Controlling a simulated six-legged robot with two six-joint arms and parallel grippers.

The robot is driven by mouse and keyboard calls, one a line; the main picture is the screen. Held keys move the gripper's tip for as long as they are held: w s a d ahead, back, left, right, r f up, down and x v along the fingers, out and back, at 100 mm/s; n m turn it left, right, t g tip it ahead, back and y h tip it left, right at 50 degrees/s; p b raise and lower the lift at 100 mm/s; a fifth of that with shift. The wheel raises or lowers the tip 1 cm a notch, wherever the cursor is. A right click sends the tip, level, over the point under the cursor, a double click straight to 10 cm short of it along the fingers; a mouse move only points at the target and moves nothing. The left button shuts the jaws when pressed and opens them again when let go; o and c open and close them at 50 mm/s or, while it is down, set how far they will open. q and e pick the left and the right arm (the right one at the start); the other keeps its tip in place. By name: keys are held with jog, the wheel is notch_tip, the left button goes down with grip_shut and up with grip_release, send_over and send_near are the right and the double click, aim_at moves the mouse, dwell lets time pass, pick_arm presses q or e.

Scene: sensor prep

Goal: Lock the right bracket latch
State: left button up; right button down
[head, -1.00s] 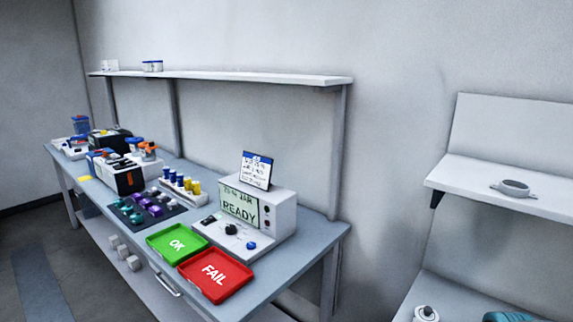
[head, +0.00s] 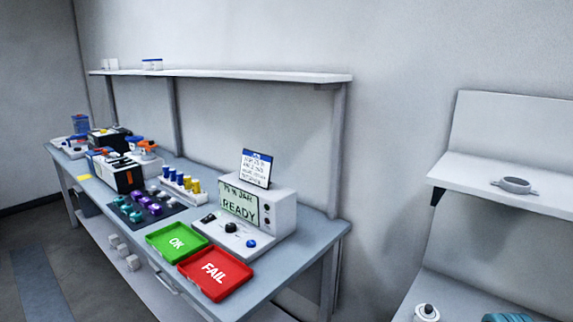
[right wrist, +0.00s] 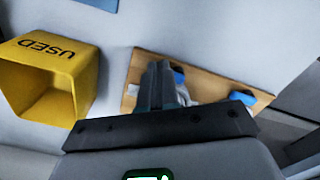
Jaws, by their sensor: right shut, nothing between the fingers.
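In the right wrist view a tan wooden board (right wrist: 208,88) is fixed against a pale surface. A blue-ended part (right wrist: 242,97) sits at its right side, and a second blue piece (right wrist: 178,76) shows just behind my fingers. I cannot tell for sure which of these is the right bracket latch. My right gripper (right wrist: 163,82) is shut and empty, its fingers overlapping the board in the picture. The fingers and the dark gripper body hide part of the board and whatever is mounted there. I cannot tell whether the fingers touch it. My left gripper is not in view.
A yellow USED box (right wrist: 50,80) stands left of the board. In the head view, a workbench (head: 313,237) holds a green OK tray (head: 160,246), a red FAIL tray (head: 235,285) and a READY tester (head: 272,215). A wall shelf (head: 470,170) carries a grey ring-shaped part (head: 515,186).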

jog(key=shift+s+a, duration=0.2)
jog(key=shift+a, duration=0.2)
jog(key=shift+a+b, duration=0.25)
jog(key=shift+b, duration=0.05)
jog(key=shift+a, duration=0.5)
dwell(0.7)
jog(key=shift+w+a, duration=0.1)
jog(key=shift+a, duration=0.15)
jog(key=shift+w+a+b, duration=0.3)
jog(key=shift+a, duration=0.1)
dwell(0.6)
jog(key=shift+w+a, duration=0.2)
jog(key=shift+w+a, duration=0.2)
jog(key=shift+w, duration=0.1)
dwell(0.4)
